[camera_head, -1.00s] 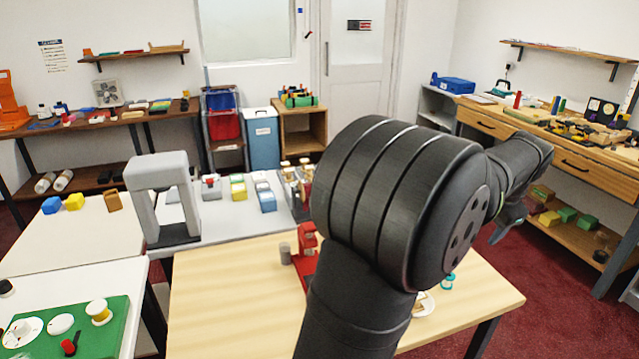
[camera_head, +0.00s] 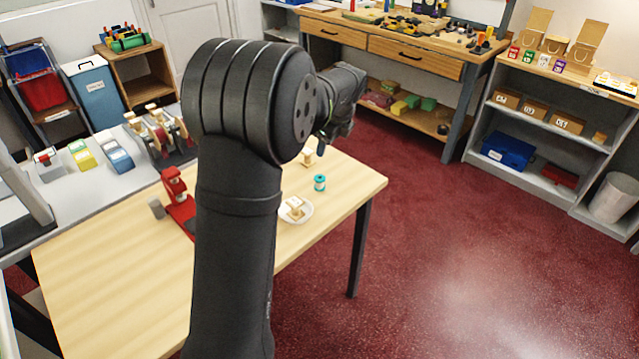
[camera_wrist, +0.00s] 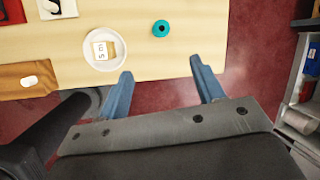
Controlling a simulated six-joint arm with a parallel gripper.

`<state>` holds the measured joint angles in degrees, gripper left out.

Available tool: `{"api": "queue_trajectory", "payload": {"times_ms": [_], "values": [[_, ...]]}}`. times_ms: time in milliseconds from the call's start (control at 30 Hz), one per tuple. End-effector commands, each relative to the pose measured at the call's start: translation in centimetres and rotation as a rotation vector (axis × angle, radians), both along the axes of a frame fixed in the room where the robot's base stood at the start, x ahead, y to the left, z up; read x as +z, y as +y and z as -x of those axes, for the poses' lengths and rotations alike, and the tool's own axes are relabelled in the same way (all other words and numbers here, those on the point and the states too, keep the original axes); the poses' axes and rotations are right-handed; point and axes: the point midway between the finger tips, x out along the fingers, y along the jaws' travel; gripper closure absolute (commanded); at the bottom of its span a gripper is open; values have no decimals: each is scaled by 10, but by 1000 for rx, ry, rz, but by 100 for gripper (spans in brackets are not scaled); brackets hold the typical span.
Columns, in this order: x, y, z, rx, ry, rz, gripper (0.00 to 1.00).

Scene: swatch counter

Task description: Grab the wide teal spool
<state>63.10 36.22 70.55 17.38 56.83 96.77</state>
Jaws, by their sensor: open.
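The teal spool (camera_head: 319,183) stands upright near the right edge of the light wood table (camera_head: 110,285). In the wrist view the spool (camera_wrist: 161,28) is seen from above, with a dark centre hole, close to the table edge. My gripper (camera_wrist: 163,82) is open and empty, its two blue fingers apart, with the spool beyond the fingertips and not touched.
Beside the spool is a white plate (camera_wrist: 112,62) bearing a small pale block with lettering (camera_wrist: 103,49). A small wooden item (camera_head: 307,157) stands behind the spool. A red device (camera_head: 178,203) and grey cylinder (camera_head: 156,208) are on the table's left. Red floor right of the table is clear.

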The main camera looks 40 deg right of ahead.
Motion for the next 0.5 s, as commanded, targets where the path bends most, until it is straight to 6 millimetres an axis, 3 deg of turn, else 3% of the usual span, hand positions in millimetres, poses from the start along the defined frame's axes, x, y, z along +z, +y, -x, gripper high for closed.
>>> {"api": "queue_trajectory", "payload": {"times_ms": [233, 500], "values": [[-33, -6, -12, -389, -61, -167, 39], [-51, -9, -19, -523, -82, -224, 39]]}}
